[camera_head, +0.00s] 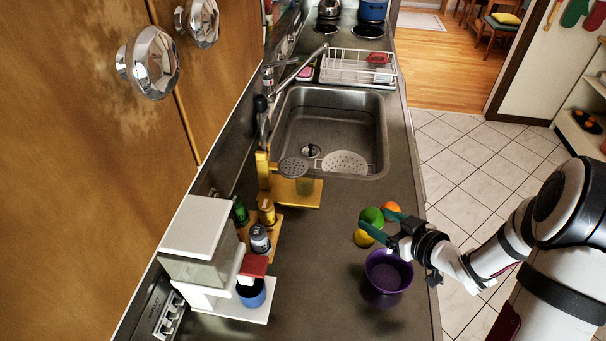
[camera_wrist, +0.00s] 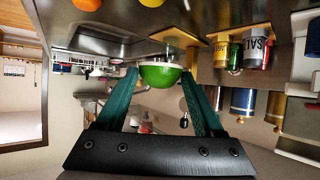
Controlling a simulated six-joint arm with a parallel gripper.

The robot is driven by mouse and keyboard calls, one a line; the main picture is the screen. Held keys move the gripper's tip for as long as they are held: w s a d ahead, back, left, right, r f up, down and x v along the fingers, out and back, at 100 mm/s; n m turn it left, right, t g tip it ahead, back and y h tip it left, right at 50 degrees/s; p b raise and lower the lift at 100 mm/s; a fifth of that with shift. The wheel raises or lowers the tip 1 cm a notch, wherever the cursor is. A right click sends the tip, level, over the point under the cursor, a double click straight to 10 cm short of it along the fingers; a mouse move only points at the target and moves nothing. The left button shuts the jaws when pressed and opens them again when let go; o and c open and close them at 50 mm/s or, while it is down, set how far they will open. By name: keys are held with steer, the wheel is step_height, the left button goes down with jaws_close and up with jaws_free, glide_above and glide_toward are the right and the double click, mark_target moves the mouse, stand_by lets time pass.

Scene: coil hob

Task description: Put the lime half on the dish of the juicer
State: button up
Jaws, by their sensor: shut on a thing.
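The lime half (camera_head: 372,216) is a green dome in the head view. In the wrist view the lime half (camera_wrist: 160,76) sits between my green fingertips, its pale cut side facing the counter. My gripper (camera_head: 385,224) is shut on it, above the right part of the counter; it also shows in the wrist view (camera_wrist: 160,82). The yellow juicer (camera_head: 264,172) stands left of and beyond my gripper, beside the sink. Its round grey perforated dish (camera_head: 293,167) is empty. A clear glass (camera_head: 305,186) is below the dish.
A lemon (camera_head: 363,238) and an orange (camera_head: 392,207) are close to my gripper. A purple bucket (camera_head: 386,279) stands nearer. A spice rack (camera_head: 262,228) and a white machine (camera_head: 205,255) with a blue cup (camera_head: 252,293) are left. Counter between gripper and juicer is clear.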

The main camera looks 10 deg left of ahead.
steer(key=w+a+r, duration=0.4)
steer(key=w+a, duration=0.1)
steer(key=w, duration=0.2)
steer(key=w+a+r, duration=0.4)
steer(key=w+r, duration=0.1)
steer(key=w, duration=0.2)
glide_above(297, 172)
steer(key=f, duration=0.6)
steer(key=shift+d+f, duration=0.2)
steer(key=shift+f, duration=0.05)
steer(key=f, duration=0.4)
steer(key=shift+a, duration=0.2)
steer(key=shift+f, duration=0.1)
steer(key=o, duration=1.4)
steer(key=shift+f, duration=0.1)
steer(key=shift+c, duration=0.2)
